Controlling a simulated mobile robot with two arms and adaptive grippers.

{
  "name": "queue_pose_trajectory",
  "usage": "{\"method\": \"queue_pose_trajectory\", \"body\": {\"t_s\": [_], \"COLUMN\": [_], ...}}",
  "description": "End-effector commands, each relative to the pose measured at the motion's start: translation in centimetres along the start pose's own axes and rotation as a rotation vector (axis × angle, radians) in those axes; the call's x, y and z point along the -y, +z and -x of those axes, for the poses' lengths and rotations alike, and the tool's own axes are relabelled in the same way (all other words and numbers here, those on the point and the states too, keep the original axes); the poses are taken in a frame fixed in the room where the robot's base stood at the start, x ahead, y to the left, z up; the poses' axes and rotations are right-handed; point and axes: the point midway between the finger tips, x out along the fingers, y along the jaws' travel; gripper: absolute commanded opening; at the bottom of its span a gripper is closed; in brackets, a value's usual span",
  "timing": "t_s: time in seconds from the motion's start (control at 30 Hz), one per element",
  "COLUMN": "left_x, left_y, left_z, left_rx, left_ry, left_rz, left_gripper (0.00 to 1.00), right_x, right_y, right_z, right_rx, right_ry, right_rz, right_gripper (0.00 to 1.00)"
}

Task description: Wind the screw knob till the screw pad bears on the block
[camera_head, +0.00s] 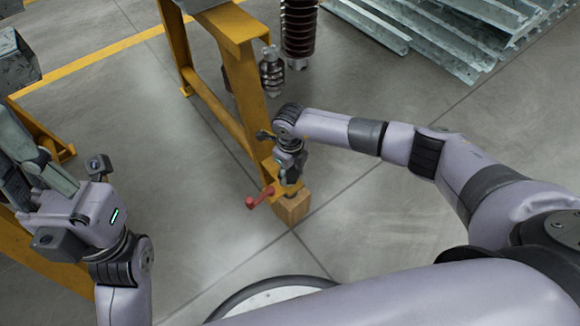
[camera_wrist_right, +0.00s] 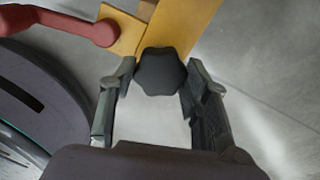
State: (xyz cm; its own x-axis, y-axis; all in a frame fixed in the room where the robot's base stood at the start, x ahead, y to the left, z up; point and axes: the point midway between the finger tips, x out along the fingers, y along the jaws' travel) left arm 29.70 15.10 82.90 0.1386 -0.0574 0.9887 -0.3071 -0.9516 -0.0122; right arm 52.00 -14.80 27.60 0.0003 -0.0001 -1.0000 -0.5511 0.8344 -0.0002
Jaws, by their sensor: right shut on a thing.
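The black screw knob (camera_wrist_right: 160,72) shows in the right wrist view beside a yellow bracket. My right gripper (camera_wrist_right: 158,88) is shut on it, with one finger on either side. In the head view, my right gripper (camera_head: 289,178) is at the foot of the yellow frame and covers most of the knob. The wooden block (camera_head: 293,210) is just below it, on the floor side of the bracket. The screw pad is hidden, so I cannot see whether it touches the block. My left gripper (camera_head: 32,150) is at the far left, away from the knob; its finger gap is unclear.
A red crank handle (camera_head: 258,198) sticks out beside the block and shows near the bracket in the wrist view (camera_wrist_right: 70,27). The yellow frame (camera_head: 243,75) rises behind. Ribbed insulators (camera_head: 299,30) and steel profiles (camera_head: 450,35) are further back. Floor right of the block is clear.

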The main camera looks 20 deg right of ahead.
Motion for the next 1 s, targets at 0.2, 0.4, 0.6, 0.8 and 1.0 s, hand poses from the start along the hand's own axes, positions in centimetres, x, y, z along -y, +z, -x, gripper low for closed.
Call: {"method": "queue_pose_trajectory", "body": {"t_s": [0.2,0.4,0.6,0.8,1.0], "left_x": [0.0,0.0,0.0,0.0,0.0], "left_y": [0.0,0.0,0.0,0.0,0.0], "left_z": [0.1,0.1,0.0,0.0,0.1], "left_rx": [0.001,0.001,0.001,0.000,0.002], "left_ry": [0.000,0.000,0.000,0.000,0.000], "left_rz": [0.001,0.001,0.001,0.001,0.000], "left_gripper": [0.00,0.00,0.00,0.00,0.00], "right_x": [0.0,0.0,0.0,0.0,0.1], "right_y": [0.0,0.0,0.0,0.0,0.1], "right_z": [0.0,0.0,0.0,0.0,1.0], "right_rx": [-0.002,-0.001,-0.001,-0.001,0.003], "right_ry": [0.001,0.001,0.001,0.000,0.000], "right_rz": [-0.010,-0.008,-0.007,-0.007,-0.006], "right_gripper": [0.15,0.51,0.64,0.64,0.64]}}
